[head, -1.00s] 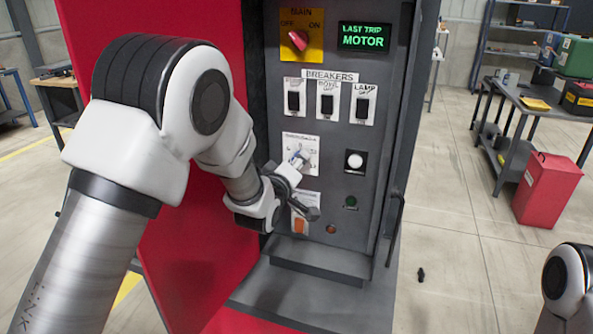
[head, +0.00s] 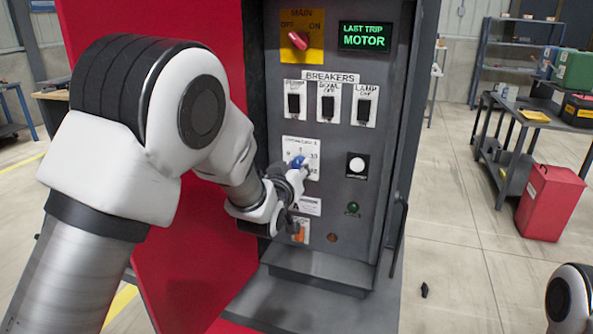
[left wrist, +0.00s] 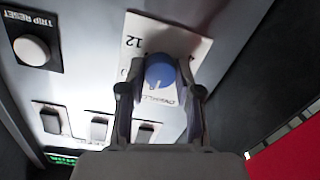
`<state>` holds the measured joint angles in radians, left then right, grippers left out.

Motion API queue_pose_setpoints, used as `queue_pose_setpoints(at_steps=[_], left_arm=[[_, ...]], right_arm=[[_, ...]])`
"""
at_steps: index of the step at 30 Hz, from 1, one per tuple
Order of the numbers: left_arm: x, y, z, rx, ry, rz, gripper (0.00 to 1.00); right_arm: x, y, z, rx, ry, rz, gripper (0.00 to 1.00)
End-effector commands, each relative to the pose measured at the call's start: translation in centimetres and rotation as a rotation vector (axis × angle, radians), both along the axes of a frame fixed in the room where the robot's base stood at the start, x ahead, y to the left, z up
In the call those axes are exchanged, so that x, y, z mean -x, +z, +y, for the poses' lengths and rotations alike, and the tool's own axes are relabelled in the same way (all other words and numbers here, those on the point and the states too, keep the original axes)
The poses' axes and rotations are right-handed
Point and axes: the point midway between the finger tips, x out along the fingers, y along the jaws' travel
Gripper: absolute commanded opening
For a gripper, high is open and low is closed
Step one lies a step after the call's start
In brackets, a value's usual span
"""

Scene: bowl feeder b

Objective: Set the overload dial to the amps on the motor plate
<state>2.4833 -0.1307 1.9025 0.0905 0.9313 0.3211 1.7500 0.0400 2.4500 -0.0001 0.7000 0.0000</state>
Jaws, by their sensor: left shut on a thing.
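The blue overload dial (head: 298,162) sits on a white number card (head: 315,158) on the grey panel, below the breakers. In the left wrist view the round dial (left wrist: 160,72) has a pale pointer mark; the card (left wrist: 183,43) shows an upside-down 12. My left gripper (head: 291,172) is at the dial. In the left wrist view its two fingers (left wrist: 160,90) are closed on the dial's sides. The gripper hides part of the card, and I cannot read the exact setting. No motor plate can be made out. My right gripper is out of view.
Above are the red main switch (head: 298,40), a "LAST TRIP MOTOR" display (head: 366,37) and three breakers (head: 328,105). The trip reset button (head: 356,165) is right of the dial, an orange switch (head: 300,231) below. A ledge (head: 315,272) juts out underneath. The red door (head: 165,100) stands left.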

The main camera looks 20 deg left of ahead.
Motion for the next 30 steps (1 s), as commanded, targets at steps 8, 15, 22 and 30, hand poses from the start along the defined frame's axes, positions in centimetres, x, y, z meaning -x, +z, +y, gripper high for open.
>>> queue_pose_setpoints(at_steps=[8,15,22,30], left_arm=[[-0.1,0.5,0.0,-0.006,0.000,-0.010,0.00],[-0.1,0.4,0.0,-0.005,0.000,-0.007,0.59],[0.0,0.1,0.0,-0.005,0.001,-0.003,0.59],[3.4,0.3,0.0,-0.008,0.000,0.000,0.59]], right_arm=[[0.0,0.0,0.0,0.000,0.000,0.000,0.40],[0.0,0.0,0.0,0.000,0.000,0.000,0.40],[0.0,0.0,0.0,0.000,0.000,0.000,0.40],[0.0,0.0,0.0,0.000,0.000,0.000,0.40]])
